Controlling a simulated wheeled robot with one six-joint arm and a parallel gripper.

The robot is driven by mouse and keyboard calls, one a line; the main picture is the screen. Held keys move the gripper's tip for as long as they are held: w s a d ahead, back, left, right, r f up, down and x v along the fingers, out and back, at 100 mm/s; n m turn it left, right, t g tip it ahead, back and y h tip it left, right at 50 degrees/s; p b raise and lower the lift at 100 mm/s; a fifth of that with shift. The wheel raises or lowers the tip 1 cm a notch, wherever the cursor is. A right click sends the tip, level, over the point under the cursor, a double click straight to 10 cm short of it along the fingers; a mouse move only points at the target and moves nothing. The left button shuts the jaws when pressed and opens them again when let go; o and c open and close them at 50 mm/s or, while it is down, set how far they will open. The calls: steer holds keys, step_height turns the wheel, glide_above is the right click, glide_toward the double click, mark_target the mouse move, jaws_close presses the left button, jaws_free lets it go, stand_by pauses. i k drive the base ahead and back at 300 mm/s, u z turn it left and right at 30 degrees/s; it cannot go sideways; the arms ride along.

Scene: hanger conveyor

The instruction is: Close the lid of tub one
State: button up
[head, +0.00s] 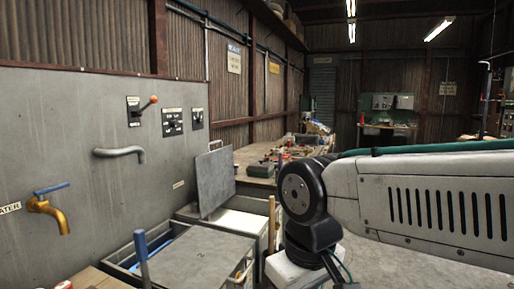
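A grey lid (216,180) stands raised and tilted against the wall side, with a bar handle at its top edge. It is above the farther tub (261,236), whose inside looks pale. A nearer tub (122,262) has a flat grey lid (187,259) over part of its top, and something blue shows in the gap at its left. I cannot tell which tub is tub one; no number is readable on either. My arm reaches in from the right and bends down just right of the tubs. My gripper is out of view.
The grey wall panel at left carries a brass tap (48,213), a grey spout (119,152) and a lever switch (141,109). A blue-topped rod (141,250) stands at the nearer tub. A cluttered bench (262,166) lies behind. Open floor (385,262) shows at lower right.

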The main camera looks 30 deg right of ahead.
mark_target(216, 184)
steer(key=z, duration=0.4)
steer(key=k, duration=0.65)
steer(key=z, duration=0.5)
steer(key=i, duration=0.6)
steer(key=z, duration=0.7)
steer(key=i, duration=0.65)
steer(key=u, duration=0.75)
steer(key=i, duration=0.8)
steer(key=u, duration=0.8)
